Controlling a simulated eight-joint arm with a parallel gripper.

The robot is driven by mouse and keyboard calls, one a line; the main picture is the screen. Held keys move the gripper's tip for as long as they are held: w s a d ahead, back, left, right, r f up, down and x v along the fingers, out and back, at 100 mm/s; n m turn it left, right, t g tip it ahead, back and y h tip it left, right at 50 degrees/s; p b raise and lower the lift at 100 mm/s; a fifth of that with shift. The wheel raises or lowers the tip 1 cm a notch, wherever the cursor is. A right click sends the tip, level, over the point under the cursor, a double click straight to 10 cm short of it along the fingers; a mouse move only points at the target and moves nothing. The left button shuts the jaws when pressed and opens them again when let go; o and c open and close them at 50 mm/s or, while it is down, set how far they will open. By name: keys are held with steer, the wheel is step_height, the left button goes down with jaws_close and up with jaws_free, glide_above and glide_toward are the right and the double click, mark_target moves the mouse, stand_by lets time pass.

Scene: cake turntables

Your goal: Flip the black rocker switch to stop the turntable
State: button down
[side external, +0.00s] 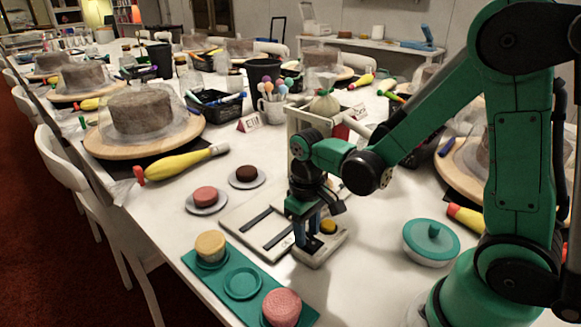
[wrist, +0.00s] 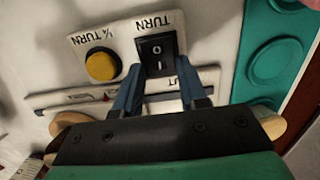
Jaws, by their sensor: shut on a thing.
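The black rocker switch (wrist: 157,52) sits on a cream control panel (wrist: 122,31) below the word TURN, with I and O marks on its face. My gripper (wrist: 157,82) is lowered to the panel, its blue fingers closed on the switch's near end. In the side external view my gripper (side external: 308,236) points down at the control panel (side external: 322,254), and its fingers partly hide the switch. A yellow button (wrist: 103,64) marked ¼ TURN is beside the switch. I cannot tell which turntable the panel drives; one wooden turntable (side external: 98,147) with a covered cake stands at the left.
A teal tray (side external: 215,285) with small cakes lies in front. A teal lidded dish (side external: 431,242) is at the right. A cream upright frame (side external: 298,120) stands behind my gripper. Two small plated cakes and a yellow piping bag (side external: 185,163) lie to the left.

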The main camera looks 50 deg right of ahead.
mark_target(308, 243)
steer(key=shift+t, duration=0.3)
steer(key=shift+c, duration=2.4)
jaws_free()
steer(key=shift+s+r, duration=0.1)
steer(key=shift+r, duration=2.75)
steer(key=shift+s+a+r+t, duration=0.2)
steer(key=shift+r+t, duration=0.65)
steer(key=shift+t, duration=0.3)
steer(key=shift+s+a+r+t, duration=0.2)
steer(key=shift+r+t, duration=0.7)
steer(key=shift+t, duration=0.3)
steer(key=shift+s+a+r+t, duration=0.2)
steer(key=shift+r+t, duration=0.65)
steer(key=shift+t, duration=0.3)
